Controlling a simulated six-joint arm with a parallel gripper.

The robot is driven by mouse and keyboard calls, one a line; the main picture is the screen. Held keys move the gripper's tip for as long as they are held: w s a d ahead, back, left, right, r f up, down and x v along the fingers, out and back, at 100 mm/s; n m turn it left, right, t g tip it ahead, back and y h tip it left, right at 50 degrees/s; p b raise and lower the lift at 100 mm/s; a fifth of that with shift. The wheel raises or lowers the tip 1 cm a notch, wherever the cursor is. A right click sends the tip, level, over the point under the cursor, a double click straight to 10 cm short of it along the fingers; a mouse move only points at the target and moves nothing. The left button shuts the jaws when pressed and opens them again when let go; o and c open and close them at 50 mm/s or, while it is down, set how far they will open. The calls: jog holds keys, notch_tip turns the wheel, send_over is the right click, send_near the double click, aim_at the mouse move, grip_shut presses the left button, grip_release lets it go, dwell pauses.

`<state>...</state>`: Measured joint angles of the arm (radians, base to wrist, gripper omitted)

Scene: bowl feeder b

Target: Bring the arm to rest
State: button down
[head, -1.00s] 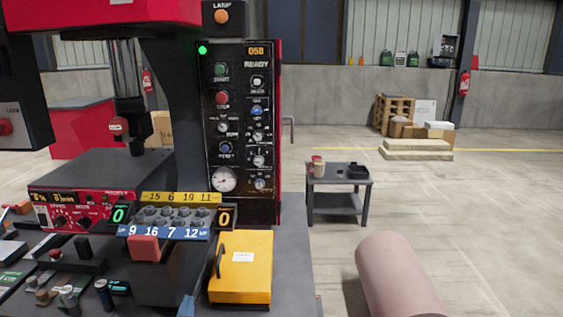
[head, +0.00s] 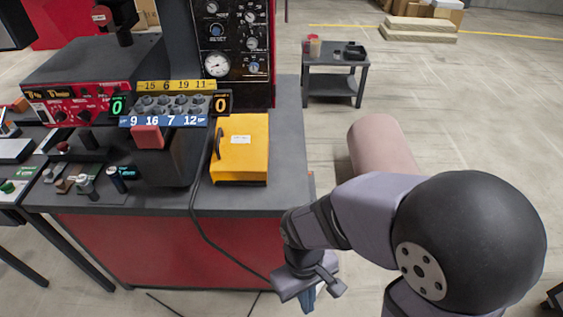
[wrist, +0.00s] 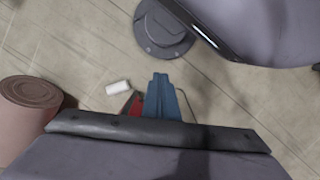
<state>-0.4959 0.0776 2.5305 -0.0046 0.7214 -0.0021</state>
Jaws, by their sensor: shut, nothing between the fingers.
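My gripper (head: 308,298) hangs low in front of the bench's right front corner in the head view, partly hidden by my wrist. In the wrist view its blue fingers (wrist: 161,98) are together, with nothing between them. It is clear of the bench top and touches nothing that I can see. My arm comes in from the lower right of the head view, folded at a large dark joint.
The bench (head: 290,150) carries a yellow box (head: 240,160), a numbered rack (head: 175,103) and a control panel (head: 235,40). A pink cylinder (head: 380,148) is on the floor to the right. A small side table (head: 335,62) stands behind, with open floor around it.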

jog(key=w+d+r+m+t+p, duration=0.1)
jog(key=w+d+r+m+p, duration=0.1)
jog(key=d+r+m, duration=0.1)
jog(key=w+d+r+m+t+y+p, duration=0.1)
jog(key=w+d+r+m+p, duration=0.1)
jog(key=d+r, duration=0.4)
jog(key=shift+w+r+m, duration=0.2)
jog(key=shift+w+m, duration=0.2)
jog(key=shift+d, duration=0.1)
